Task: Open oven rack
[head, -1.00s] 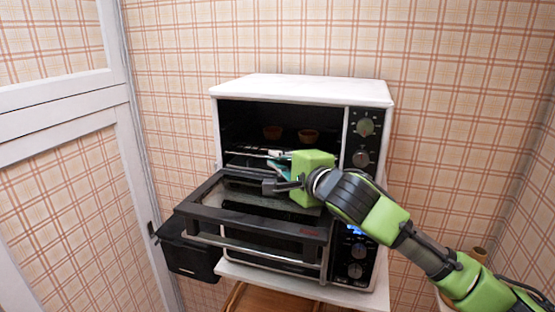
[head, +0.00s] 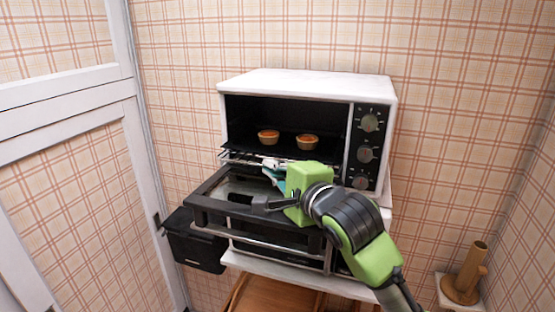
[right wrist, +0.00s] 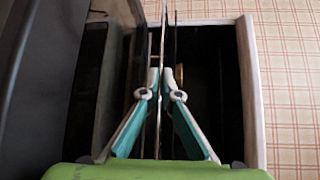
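The white oven (head: 300,82) stands against the wall with its glass door (head: 215,205) folded down toward me. Inside, the oven rack (head: 240,158) carries a dark tray with two small tarts (head: 268,137) (head: 307,141). The rack's front edge sticks out over the open door. My right gripper (head: 273,174) is at this front edge, above the door. In the right wrist view its teal fingers (right wrist: 161,88) are closed in on both sides of the thin rack edge (right wrist: 159,120). My left gripper is out of view.
Knobs (head: 368,122) line the oven's right side. A second appliance sits below, partly hidden by the door and my arm. A dark box (head: 195,243) is at lower left. A wooden holder (head: 467,270) stands at right. A white door frame (head: 140,150) is at left.

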